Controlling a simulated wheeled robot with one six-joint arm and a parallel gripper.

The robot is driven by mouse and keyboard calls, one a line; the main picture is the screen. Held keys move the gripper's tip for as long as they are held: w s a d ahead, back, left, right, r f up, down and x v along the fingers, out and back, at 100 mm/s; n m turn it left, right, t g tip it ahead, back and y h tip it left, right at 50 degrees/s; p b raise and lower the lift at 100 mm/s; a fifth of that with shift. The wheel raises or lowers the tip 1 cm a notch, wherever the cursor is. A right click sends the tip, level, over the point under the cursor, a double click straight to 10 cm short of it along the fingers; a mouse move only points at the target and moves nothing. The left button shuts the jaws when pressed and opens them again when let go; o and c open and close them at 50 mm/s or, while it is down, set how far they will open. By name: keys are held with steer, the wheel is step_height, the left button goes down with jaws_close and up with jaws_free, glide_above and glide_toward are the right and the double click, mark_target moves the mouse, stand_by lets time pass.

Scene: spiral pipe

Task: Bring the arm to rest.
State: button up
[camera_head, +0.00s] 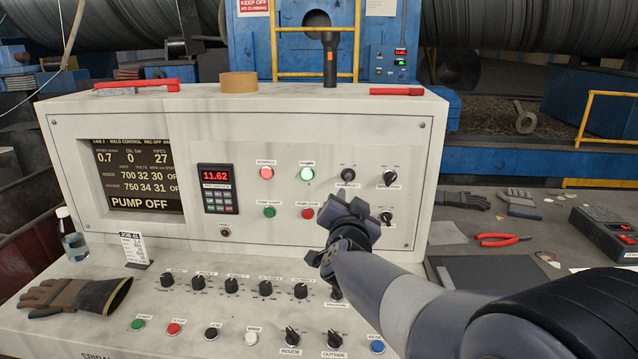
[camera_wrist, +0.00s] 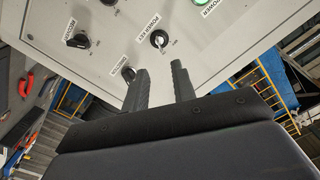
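My gripper (camera_head: 345,203) is in front of the right part of the light grey control panel (camera_head: 230,130), just below the power key switch (camera_head: 348,176). In the wrist view my gripper (camera_wrist: 161,80) shows two dark fingers apart with nothing between them. The power key switch (camera_wrist: 158,39) is just beyond the fingertips there and appears clear of them. My arm reaches in from the lower right of the head view. The hand hides part of the panel behind it.
Below are a sloped desk with knobs (camera_head: 265,287), a glove (camera_head: 75,296) and a bottle (camera_head: 72,235). A flashlight (camera_head: 330,60) stands on the console top. Red pliers (camera_head: 502,239) and a dark meter box (camera_head: 605,232) lie on the right bench.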

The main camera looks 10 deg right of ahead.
steer(key=w+d+p, duration=0.1)
steer(key=w+d, duration=0.1)
steer(key=w, duration=0.8)
steer(key=shift+s, duration=0.1)
